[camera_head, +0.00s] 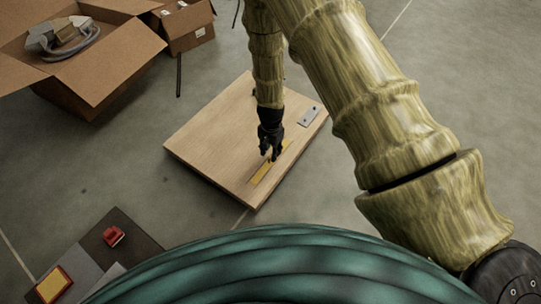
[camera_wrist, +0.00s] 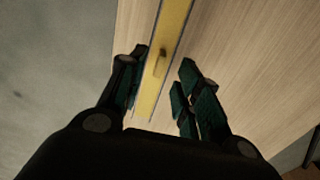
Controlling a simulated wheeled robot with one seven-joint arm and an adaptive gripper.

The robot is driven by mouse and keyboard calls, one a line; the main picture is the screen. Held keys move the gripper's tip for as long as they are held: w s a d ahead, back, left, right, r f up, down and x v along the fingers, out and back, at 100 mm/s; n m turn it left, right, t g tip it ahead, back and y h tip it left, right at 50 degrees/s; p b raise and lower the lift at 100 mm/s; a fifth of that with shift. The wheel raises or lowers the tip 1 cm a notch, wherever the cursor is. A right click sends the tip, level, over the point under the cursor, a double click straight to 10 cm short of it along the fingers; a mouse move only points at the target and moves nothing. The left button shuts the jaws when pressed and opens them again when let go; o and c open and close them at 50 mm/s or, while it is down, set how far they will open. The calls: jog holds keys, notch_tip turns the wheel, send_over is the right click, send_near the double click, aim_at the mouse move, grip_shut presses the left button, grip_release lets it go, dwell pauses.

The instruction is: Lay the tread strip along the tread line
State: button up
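A wooden step board (camera_head: 215,125) lies on the floor. A long yellow tread strip (camera_head: 264,174) with thin dark edges lies along its right part. In the wrist view the strip (camera_wrist: 172,25) runs from the top edge down between my fingers, with a small raised tab on it. My gripper (camera_head: 269,155) points down over the strip. In the wrist view its fingers (camera_wrist: 163,62) are apart, one on each side of the strip; the left one looks closer to it. Whether they touch it I cannot tell. I cannot make out a separate tread line.
A small grey plate (camera_head: 308,117) lies on the board's upper right. An open cardboard box (camera_head: 105,70) with grey items stands upper left, beside a smaller box (camera_head: 188,27). A red object (camera_head: 113,236) sits on a dark mat (camera_head: 135,245) lower left. Bare floor surrounds the board.

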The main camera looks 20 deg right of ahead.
notch_tip(320, 180, up, 7)
jog(key=shift+r, duration=0.2)
dwell(0.3)
jog(key=s+d+f+n+h+p, duration=0.1)
jog(key=s+d+f+n, duration=0.2)
jog(key=s, duration=0.6)
jog(key=s+d+f+n+p, duration=0.15)
jog(key=s+f, duration=0.25)
jog(key=s, duration=0.5)
jog(key=s+n+y, duration=0.1)
jog(key=s+n, duration=0.4)
jog(key=s, duration=1.3)
notch_tip(320, 180, up, 38)
jog(key=a+p, duration=0.1)
jog(key=p, duration=3.7)
jog(key=shift+s+r, duration=0.15)
jog(key=shift+r, duration=0.05)
jog(key=shift+s+n, duration=0.1)
jog(key=shift+n, duration=0.15)
